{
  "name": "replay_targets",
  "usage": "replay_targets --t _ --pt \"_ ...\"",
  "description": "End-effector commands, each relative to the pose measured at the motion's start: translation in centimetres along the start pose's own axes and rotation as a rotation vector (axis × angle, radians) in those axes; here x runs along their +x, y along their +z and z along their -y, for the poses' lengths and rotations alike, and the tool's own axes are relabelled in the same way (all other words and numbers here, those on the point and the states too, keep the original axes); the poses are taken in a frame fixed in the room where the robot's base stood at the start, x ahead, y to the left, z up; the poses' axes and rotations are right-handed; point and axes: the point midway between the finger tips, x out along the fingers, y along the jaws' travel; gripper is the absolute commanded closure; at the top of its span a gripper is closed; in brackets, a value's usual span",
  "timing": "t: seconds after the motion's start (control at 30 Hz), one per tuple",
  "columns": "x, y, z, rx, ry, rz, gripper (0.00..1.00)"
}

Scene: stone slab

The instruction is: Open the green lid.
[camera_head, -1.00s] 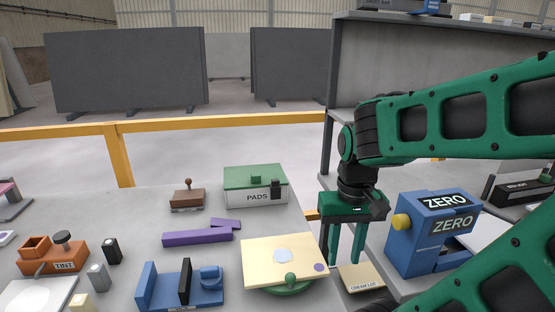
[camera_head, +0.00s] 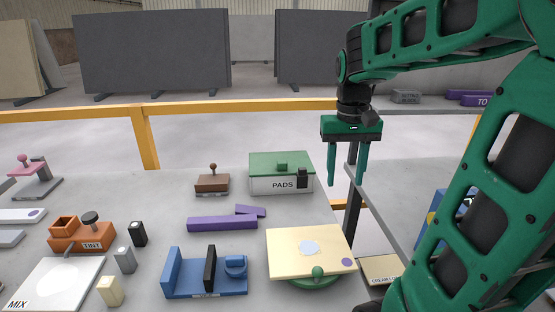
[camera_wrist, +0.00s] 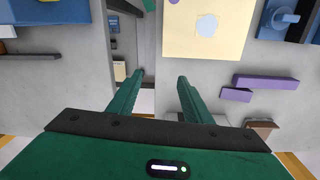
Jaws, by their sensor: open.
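The green lid (camera_head: 296,165) lies flat and closed on a grey box (camera_head: 262,185) labelled PADS. It has a small green block-shaped knob (camera_head: 282,167) on top, and a dark latch-like piece (camera_head: 302,179) sits at the box's front right. My gripper (camera_head: 346,184) hangs pointing down to the right of the box, higher than the lid and apart from it. Its two green fingers are spread and empty.
A cream board (camera_head: 310,242) on a green round base lies in front of the box. A purple bar (camera_head: 222,223) and a brown stamp (camera_head: 212,183) lie left. A blue holder (camera_head: 205,275) stands at the front. A yellow rail (camera_head: 230,106) runs behind the slab.

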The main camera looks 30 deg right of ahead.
Motion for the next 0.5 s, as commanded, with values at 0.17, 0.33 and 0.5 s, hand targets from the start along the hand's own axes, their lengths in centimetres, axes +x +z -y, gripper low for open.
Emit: replay_targets --t 0.17,0.33,0.5 --pt "-2.7 -8.4 5.0 -0.042 0.005 -0.001 0.55" --pt "-4.0 -14.9 9.8 -0.079 -0.009 0.0 0.55" --pt "-4.4 -19.0 13.4 -0.105 -0.028 0.005 0.55"
